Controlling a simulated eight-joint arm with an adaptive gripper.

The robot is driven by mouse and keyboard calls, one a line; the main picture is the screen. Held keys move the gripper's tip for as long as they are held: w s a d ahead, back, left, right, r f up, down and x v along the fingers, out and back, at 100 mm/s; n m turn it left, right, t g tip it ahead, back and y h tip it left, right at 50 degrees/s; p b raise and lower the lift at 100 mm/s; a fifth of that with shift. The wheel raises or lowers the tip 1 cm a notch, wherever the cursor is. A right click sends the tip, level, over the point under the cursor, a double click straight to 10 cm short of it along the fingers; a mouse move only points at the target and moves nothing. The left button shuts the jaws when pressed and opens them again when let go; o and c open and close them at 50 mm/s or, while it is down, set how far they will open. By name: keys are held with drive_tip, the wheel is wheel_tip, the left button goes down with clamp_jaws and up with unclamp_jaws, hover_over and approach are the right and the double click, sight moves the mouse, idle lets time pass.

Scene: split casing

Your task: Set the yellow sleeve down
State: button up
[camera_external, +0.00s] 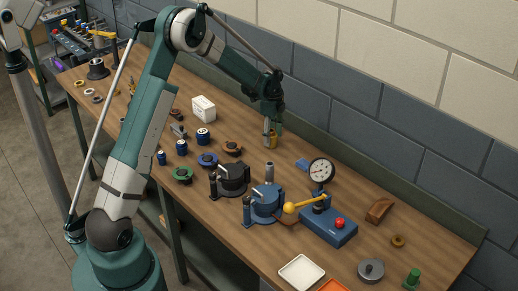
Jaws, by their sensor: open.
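The yellow sleeve (273,141) is a small brass-yellow piece standing upright near the back of the workbench, left of the dial gauge. My gripper (269,139) is over it, pointing down, with its fingers at the sleeve. The fingers are open. One grey finger shows just left of the sleeve; the other is hard to make out. The sleeve appears to rest on the bench top, but its lower edge is too small to be sure of contact.
A dial gauge (321,171) on a blue base, a grey cylinder (270,172), a blue fixture (266,202) and a black fixture (230,180) stand nearby. A white box (204,108) is to the left. The wall runs close behind the bench.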

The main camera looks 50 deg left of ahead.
wheel_tip(320, 180, up, 10)
drive_tip(key=shift+r, duration=0.25)
idle(0.3)
idle(0.5)
drive_tip(key=shift+s+d+r, duration=0.15)
drive_tip(key=shift+d+r, duration=0.05)
drive_tip(key=shift+r, duration=0.15)
drive_tip(key=s+d+r+n+t, duration=0.2)
drive_tip(key=s+d+r+n, duration=0.1)
drive_tip(key=s+d+r, duration=0.55)
drive_tip(key=s+d+r+n+t, duration=0.1)
drive_tip(key=s+d+r+n, duration=0.35)
drive_tip(key=s+r, duration=0.7)
drive_tip(key=s+d+f+n+t, duration=0.1)
drive_tip(key=s+d+n+t, duration=0.1)
drive_tip(key=s, duration=1)
drive_tip(key=s+d+f+n+t, duration=0.1)
drive_tip(key=s+d+n+t, duration=0.1)
drive_tip(key=s+d+n, duration=0.2)
drive_tip(key=s+d, duration=0.3)
drive_tip(key=s, duration=0.5)
drive_tip(key=shift+s+d+f, duration=0.15)
drive_tip(key=shift+s+d, duration=0.15)
drive_tip(key=shift+s, duration=0.05)
